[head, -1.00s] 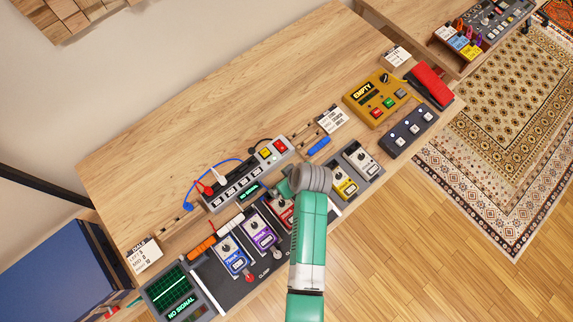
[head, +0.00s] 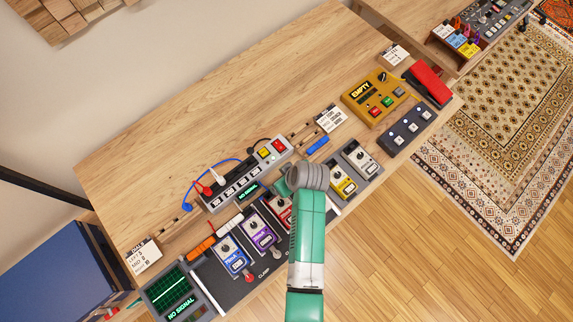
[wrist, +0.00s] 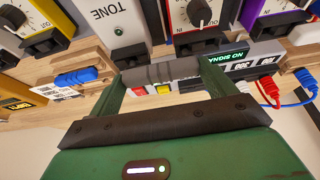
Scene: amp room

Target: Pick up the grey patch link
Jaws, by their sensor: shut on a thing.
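My gripper (wrist: 163,80) shows in the wrist view with its two green fingers on either side of a grey bar, the grey patch link (wrist: 160,72). The fingers are shut on it, and it lies crosswise between their tips. Pedals and a power strip show beyond it; I cannot tell how far it is from them. In the head view my grey wrist joint and green arm hide the fingertips and the link, above the pedal row near the red pedal (head: 280,208).
A blue link (head: 317,145) lies on a wooden rack, also in the wrist view (wrist: 78,77). The power strip (head: 245,175) with red, white and blue plugs stands behind the pedals. Orange (head: 201,247) and white (head: 229,224) links lie at left. The table's back (head: 210,110) is clear.

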